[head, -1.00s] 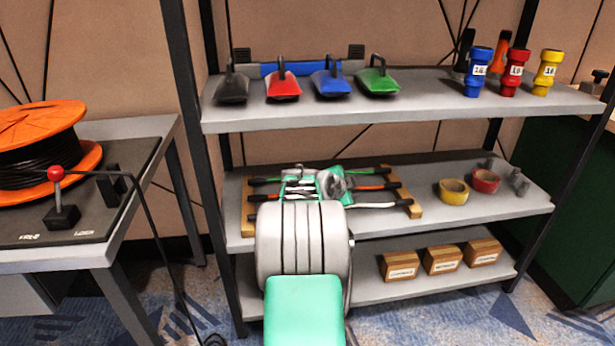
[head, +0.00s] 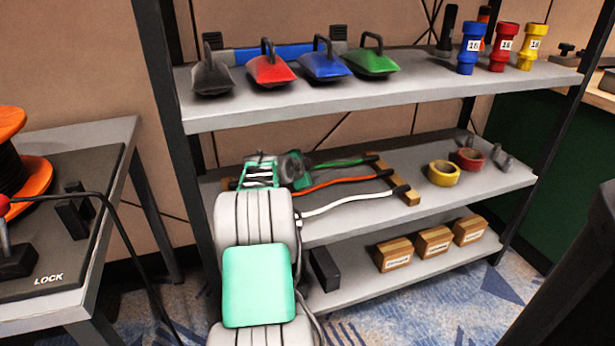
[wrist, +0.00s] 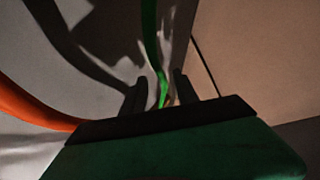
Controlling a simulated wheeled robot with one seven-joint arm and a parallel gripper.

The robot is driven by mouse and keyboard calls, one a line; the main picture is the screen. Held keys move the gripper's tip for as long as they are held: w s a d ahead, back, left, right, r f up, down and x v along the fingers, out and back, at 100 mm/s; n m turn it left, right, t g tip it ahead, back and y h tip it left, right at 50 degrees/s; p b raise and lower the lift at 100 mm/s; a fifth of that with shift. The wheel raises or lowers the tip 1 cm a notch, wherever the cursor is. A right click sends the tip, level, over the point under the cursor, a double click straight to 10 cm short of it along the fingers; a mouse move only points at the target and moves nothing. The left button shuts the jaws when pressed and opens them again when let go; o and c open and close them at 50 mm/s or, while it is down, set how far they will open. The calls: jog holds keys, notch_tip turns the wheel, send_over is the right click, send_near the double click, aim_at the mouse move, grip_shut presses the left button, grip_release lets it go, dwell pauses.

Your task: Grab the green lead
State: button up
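The green lead (head: 342,163) lies at the back of the middle shelf, with a dark tip at its right end. It also shows in the wrist view (wrist: 150,35), running down between the two fingers of my gripper (wrist: 160,76). The fingers are apart, with gaps beside the lead, so my gripper is open. In the head view my gripper (head: 275,171) is over the left part of the leads, and my arm hides their left ends. An orange lead (head: 340,181) and a white lead (head: 345,204) lie nearer the front.
The leads rest across a wooden bar (head: 411,198). Yellow tape (head: 444,173) and red tape (head: 467,160) are to the right. The upper shelf (head: 420,88) overhangs with coloured handled blocks. Wooden boxes (head: 434,241) sit below. A table with a cable reel (head: 22,175) stands left.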

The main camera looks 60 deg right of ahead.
jog(key=shift+d, duration=0.2)
grip_shut()
dwell(1.3)
